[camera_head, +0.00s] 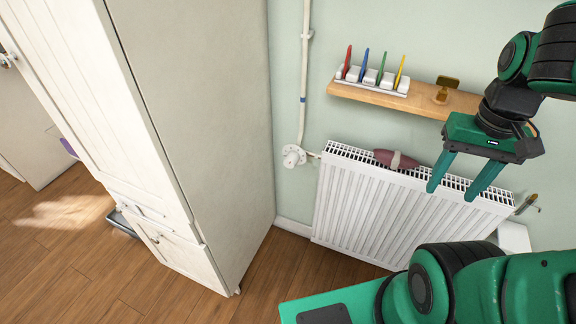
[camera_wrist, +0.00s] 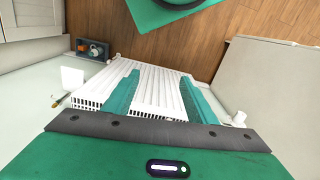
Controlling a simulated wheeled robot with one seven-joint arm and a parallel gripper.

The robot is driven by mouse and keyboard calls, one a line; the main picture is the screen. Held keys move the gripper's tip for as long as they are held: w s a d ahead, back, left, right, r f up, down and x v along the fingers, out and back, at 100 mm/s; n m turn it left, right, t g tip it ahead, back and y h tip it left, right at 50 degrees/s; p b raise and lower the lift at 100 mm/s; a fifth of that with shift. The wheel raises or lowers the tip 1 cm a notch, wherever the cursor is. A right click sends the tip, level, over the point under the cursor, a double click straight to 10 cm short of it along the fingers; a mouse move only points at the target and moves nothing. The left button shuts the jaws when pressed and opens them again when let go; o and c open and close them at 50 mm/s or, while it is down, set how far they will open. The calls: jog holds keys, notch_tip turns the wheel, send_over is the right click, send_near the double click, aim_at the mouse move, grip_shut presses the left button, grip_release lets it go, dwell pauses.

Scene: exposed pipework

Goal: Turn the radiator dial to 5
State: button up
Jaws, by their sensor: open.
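The radiator dial (camera_head: 292,157) is a white round knob at the upper left corner of the white radiator (camera_head: 365,207), where the wall pipe comes down. Its markings are too small to read. In the wrist view a small white knob (camera_wrist: 239,117) shows to the right of the radiator (camera_wrist: 155,92), beyond the right finger. My gripper (camera_head: 456,190) is open and empty, in front of the right part of the radiator, well to the right of the dial. In the wrist view its two green fingers (camera_wrist: 160,103) stand wide apart with the radiator between them.
A tall cream cabinet (camera_head: 215,120) stands left of the dial. A wooden shelf (camera_head: 415,99) above the radiator bears a rack of coloured items (camera_head: 375,77) and a brass object (camera_head: 445,88). A dark red roll (camera_head: 394,159) lies on the radiator top. A white vertical pipe (camera_head: 304,75) rises from the dial.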

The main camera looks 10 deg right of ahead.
jog(key=w+a+f+n+t, duration=0.15)
jog(key=w+a+n, duration=0.35)
jog(key=w, duration=0.7)
jog(key=n+t+h, duration=1.1)
jog(key=n+t, duration=0.2)
jog(key=n, duration=1.7)
send_near(288, 165)
jog(key=x, duration=1)
jog(key=shift+c, duration=0.7)
jog(key=c, duration=0.9)
